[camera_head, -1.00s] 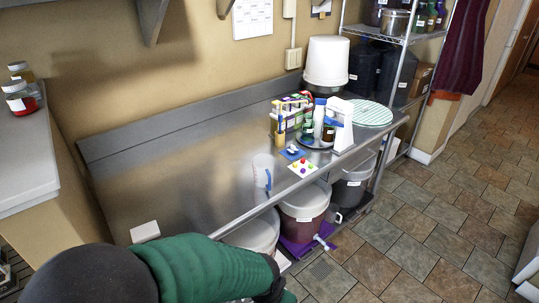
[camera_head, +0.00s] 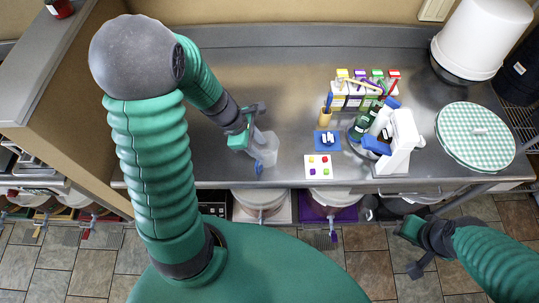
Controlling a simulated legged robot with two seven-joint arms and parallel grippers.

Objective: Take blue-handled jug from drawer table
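The clear jug with a blue handle (camera_head: 267,150) stands on the steel drawer table (camera_head: 300,105), left of the middle and close to the front edge. Its handle faces the front. My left gripper (camera_head: 251,125) is over the table, just behind and left of the jug. Its fingers are spread and hold nothing that I can see. It partly covers the jug's upper left side, and I cannot tell whether they touch. My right gripper (camera_head: 411,250) is open and empty, in front of the table at the lower right, over the tiled floor.
A blue pad (camera_head: 327,141) and a white card with coloured dots (camera_head: 319,167) lie right of the jug. Bottles, a white stand (camera_head: 399,145), a checked round cloth (camera_head: 476,137) and a white bucket (camera_head: 481,40) fill the right side. Bare tabletop lies behind the jug.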

